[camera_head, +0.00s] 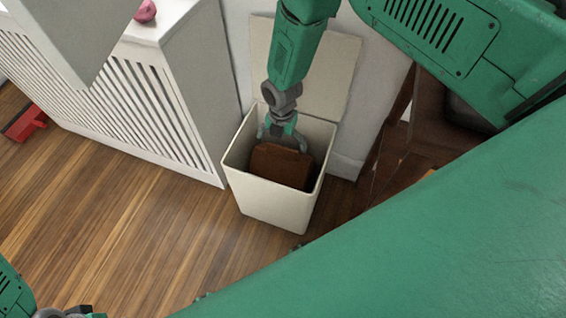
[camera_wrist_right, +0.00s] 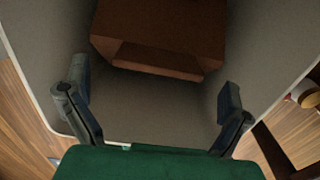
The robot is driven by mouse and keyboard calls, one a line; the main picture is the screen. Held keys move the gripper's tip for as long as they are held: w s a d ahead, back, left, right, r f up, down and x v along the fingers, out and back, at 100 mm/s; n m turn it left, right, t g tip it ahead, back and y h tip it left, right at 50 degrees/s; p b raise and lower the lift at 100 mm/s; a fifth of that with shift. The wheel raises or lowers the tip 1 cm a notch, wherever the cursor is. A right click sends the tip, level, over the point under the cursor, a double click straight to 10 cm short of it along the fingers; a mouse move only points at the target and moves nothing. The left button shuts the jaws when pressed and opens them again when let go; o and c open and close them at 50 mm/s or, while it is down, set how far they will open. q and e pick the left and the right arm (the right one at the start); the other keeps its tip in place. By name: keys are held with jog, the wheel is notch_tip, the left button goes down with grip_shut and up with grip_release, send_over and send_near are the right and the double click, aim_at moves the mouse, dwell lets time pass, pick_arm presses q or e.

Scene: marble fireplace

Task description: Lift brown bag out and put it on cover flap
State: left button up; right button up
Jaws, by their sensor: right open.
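The brown bag (camera_head: 281,165) sits inside a cream bin (camera_head: 268,203); its lower part is hidden by the bin's front wall. The bag also shows in the right wrist view (camera_wrist_right: 165,35), at the top and beyond the fingertips. The cover flap (camera_head: 338,72) stands upright behind the bin, against the wall. My right gripper (camera_head: 283,141) points down into the bin at its back side, just behind the bag. Its fingers are spread wide in the right wrist view (camera_wrist_right: 155,85), with nothing between them. My left gripper (camera_head: 66,313) is only partly in view at the bottom left edge.
A white slatted radiator cover (camera_head: 120,95) stands left of the bin, with a pink object (camera_head: 146,11) on top. Dark wooden furniture (camera_head: 400,170) is close on the right. A red object (camera_head: 24,122) lies at far left. Wooden floor (camera_head: 130,215) in front is clear.

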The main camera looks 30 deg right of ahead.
aim_at(281, 147)
jog(key=f, duration=0.1)
jog(key=f+b, duration=0.2)
jog(key=f, duration=0.1)
jog(key=shift+s+a, duration=0.1)
jog(key=shift+a, duration=0.15)
jog(key=shift+f, duration=0.3)
jog(key=shift+d, duration=0.15)
jog(key=c, duration=0.6)
jog(key=shift+d, duration=0.1)
jog(key=c, duration=0.7)
pick_arm(q)
jog(key=f, duration=0.2)
jog(key=shift+a+f, duration=0.25)
jog(key=shift+f, duration=0.1)
pick_arm(e)
jog(key=shift+c, duration=0.3)
pick_arm(q)
jog(key=shift+a, duration=0.1)
pick_arm(e)
jog(key=shift+r, duration=0.1)
